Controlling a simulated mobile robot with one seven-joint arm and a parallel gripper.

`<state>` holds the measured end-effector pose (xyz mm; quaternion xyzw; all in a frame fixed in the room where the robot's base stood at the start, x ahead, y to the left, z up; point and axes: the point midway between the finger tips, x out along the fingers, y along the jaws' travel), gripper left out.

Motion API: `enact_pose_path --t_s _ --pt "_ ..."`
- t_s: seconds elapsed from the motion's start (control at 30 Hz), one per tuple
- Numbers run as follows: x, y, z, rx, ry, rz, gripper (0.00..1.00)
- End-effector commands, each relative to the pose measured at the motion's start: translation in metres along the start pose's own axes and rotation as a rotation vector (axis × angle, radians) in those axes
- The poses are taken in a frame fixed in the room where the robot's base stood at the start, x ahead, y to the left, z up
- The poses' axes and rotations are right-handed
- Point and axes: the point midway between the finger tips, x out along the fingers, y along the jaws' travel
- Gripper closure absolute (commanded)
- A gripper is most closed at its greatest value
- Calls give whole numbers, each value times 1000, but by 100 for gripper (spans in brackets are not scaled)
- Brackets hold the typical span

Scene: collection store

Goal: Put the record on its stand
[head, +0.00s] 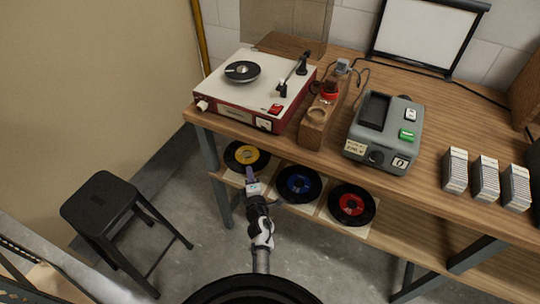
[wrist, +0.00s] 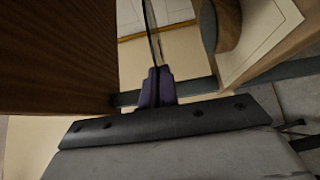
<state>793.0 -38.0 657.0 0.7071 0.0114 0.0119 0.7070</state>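A black record with a yellow label (head: 246,157) is at the left end of the lower shelf, over its pale sleeve. My gripper (head: 250,178) reaches in at the record's near edge. In the wrist view the purple fingertips (wrist: 156,88) are closed on a thin dark edge (wrist: 152,35), which appears to be this record seen edge-on, apart from the shelf. Records with a blue label (head: 298,184) and a red label (head: 351,204) lie on their sleeves to the right. I cannot tell for certain which thing is the stand.
The tabletop holds a red and white record player (head: 250,95), a wooden block (head: 315,127) with small items, a grey device (head: 388,145) and several card stacks (head: 486,183). The tabletop overhangs the shelf. A black stool (head: 105,205) stands left.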

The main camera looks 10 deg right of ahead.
Motion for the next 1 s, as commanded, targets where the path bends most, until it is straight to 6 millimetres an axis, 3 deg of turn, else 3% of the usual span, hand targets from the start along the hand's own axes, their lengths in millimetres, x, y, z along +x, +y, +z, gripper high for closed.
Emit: enact_pose_path --t_s 0.03,0.17,0.43,0.63,0.83,1.0 --pt "8 12 2 -2 2 2 100" --pt "17 16 7 0 -1 -1 100" --pt "19 -31 8 3 -3 -3 100" --pt "19 -48 8 1 -2 -1 100" --pt "19 -76 8 2 -3 -2 100" --pt "19 -80 8 0 -2 0 100"
